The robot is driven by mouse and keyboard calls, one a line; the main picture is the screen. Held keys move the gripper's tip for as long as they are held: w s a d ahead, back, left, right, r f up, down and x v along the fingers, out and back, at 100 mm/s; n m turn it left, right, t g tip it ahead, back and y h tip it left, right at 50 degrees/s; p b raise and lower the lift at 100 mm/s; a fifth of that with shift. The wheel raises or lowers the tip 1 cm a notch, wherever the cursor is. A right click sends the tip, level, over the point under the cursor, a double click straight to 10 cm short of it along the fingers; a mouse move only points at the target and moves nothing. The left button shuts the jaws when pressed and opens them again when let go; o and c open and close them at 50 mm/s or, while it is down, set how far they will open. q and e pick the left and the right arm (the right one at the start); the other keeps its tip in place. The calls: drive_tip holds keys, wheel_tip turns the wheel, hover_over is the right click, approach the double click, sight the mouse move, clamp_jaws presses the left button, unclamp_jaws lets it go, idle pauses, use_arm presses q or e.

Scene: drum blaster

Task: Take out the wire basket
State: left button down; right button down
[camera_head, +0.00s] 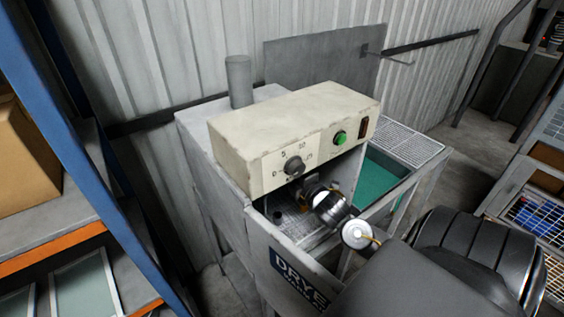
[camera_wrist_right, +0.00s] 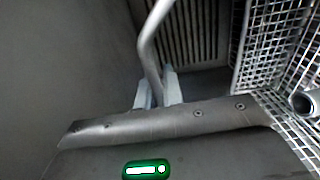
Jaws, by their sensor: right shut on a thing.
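In the head view, my right arm's wrist (camera_head: 330,207) reaches into the open front of the grey drum blaster (camera_head: 230,170), under its control box. In the right wrist view, my right gripper (camera_wrist_right: 157,88) is shut on a bent grey bar handle (camera_wrist_right: 150,45). The wire basket's mesh (camera_wrist_right: 262,45) shows to the right of the fingers. The join between handle and basket is not clear in the picture. In the head view, wire mesh (camera_head: 290,222) shows in the chamber, while my right fingertips are hidden. My left gripper is not in view.
The control box (camera_head: 295,140), with a knob and green button, sits right above my wrist. A green-bottomed tray (camera_head: 380,180) and a wire grate (camera_head: 405,143) adjoin on the right. Racks stand at left (camera_head: 60,245) and right (camera_head: 530,190).

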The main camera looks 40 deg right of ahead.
drive_tip(key=s+a, duration=0.2)
drive_tip(key=s, duration=1)
drive_tip(key=shift+r, duration=0.15)
